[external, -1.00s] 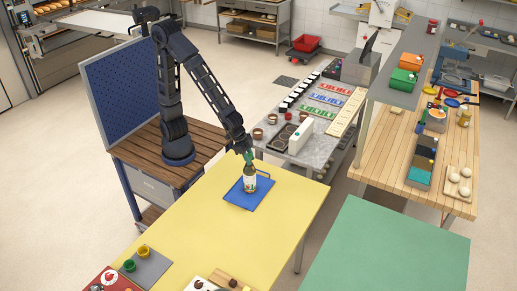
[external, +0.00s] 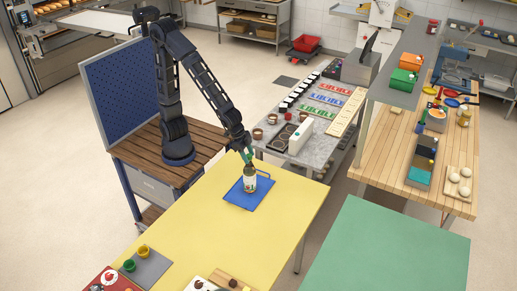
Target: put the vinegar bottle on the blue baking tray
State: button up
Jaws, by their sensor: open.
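The vinegar bottle (external: 250,182), dark with a pale label, stands upright on the blue baking tray (external: 236,197). The tray lies on the yellow table, near its far end. My gripper (external: 247,158) is open, just above and around the top of the bottle. At this size I cannot tell whether the fingers touch the bottle neck.
The yellow table (external: 200,225) is clear around the tray. At its near end are a grey mat (external: 154,268) with small green and yellow cups and a red board (external: 92,277). A grey counter (external: 280,143) with bowls and a white box (external: 300,136) stands behind.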

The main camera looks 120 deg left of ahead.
jog(key=a+v, duration=0.1)
jog(key=v, duration=0.9)
jog(key=s+r+m, duration=0.1)
jog(key=s+r, duration=0.2)
jog(key=s, duration=0.7)
jog(key=s+r, duration=0.4)
jog(key=s, duration=0.7)
jog(key=shift+s+a+m+h, duration=0.2)
jog(key=shift+a+m+h, duration=0.1)
jog(key=shift+m, duration=0.1)
